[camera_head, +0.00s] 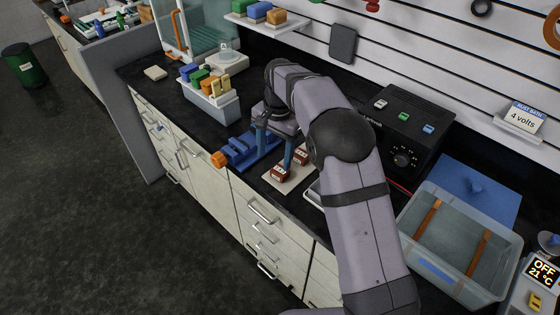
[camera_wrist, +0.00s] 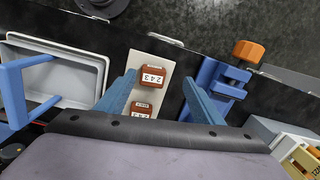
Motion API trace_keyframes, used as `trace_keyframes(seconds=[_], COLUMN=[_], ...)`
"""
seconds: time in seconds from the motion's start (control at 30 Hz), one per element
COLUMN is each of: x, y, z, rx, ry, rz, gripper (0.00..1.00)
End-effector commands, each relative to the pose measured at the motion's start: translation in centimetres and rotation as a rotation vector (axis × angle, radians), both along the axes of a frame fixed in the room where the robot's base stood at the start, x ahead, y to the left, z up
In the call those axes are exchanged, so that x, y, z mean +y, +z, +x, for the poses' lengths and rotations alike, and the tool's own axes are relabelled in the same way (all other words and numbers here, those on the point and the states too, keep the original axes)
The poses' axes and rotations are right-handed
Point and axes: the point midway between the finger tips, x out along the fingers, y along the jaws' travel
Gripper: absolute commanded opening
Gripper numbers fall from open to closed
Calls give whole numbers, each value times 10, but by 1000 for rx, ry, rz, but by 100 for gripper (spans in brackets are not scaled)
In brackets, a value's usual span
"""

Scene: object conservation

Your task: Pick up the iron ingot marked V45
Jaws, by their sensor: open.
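Two reddish-brown ingots with white labels stand on a pale board (camera_head: 277,187). The near ingot (camera_head: 279,174) is at the board's front; the far ingot (camera_head: 300,155) is behind it. In the wrist view, one ingot (camera_wrist: 152,77) has a label that seems to read 243, and the other ingot (camera_wrist: 140,109) is partly cut off by my wrist. I cannot make out V45 on either. My gripper (camera_head: 274,160) is open above the board. In the wrist view its blue fingers (camera_wrist: 160,88) spread on either side of the ingots, holding nothing.
A blue vise with an orange knob (camera_wrist: 248,51) stands close beside the board. A white tray (camera_wrist: 62,72) lies on the other side. A grey bin of coloured blocks (camera_head: 212,107), a black power unit (camera_head: 400,125) and a clear tub (camera_head: 455,280) share the black bench.

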Motion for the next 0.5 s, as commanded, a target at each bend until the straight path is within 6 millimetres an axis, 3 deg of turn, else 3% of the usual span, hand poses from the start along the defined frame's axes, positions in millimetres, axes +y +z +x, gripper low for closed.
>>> trace_keyframes(seconds=[0.03,0.2,0.5], x=[-5,-15,-15], y=[9,14,-3], z=[3,10,8], rx=[-9,-29,-24], ry=[-23,-67,-64], rz=[-28,-73,-70], gripper=[61,61,61])
